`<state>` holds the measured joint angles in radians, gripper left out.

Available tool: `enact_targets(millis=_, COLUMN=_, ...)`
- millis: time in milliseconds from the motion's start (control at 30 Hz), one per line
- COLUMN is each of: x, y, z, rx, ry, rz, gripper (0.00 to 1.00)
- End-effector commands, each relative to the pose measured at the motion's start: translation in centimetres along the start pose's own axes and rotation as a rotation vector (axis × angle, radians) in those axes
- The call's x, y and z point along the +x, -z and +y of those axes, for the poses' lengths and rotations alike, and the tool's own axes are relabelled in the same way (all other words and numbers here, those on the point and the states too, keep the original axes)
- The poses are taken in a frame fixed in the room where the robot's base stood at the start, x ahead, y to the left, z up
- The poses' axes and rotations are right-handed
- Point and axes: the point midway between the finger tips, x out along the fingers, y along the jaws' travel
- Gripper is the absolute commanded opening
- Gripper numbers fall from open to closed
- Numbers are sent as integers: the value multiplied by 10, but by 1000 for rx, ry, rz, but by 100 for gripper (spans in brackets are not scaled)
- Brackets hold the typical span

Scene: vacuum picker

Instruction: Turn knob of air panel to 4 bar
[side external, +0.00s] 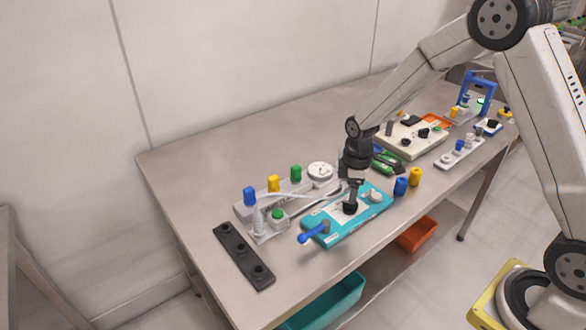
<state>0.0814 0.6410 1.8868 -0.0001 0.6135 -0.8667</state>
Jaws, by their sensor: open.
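The teal panel (371,220), which looks like the air panel, lies near the front edge of the table. A black knob (350,208) stands near its middle, and a blue lever (313,232) sits at its left end. A small round white part (375,196) is at its right; no dial reading is legible. My gripper (352,197) points down directly over the black knob and is open. The fingertips are at or just above the knob; I cannot tell whether they touch it. The knob's turn angle is too small to read.
Left of the panel stands a grey block (243,211) with blue, yellow and green caps, beside a round white gauge (320,170). A black strip (243,256) lies at the left. Blue (401,187) and yellow (415,177) cylinders stand close right. The table's back left is clear.

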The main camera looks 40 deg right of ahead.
Motion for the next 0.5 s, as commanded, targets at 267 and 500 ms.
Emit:
enact_targets(millis=267, x=28, y=0, z=0, rx=0, ry=0, rz=0, gripper=59)
enact_targets(millis=500, x=37, y=0, z=0, rx=0, ry=-1, rz=1, gripper=59)
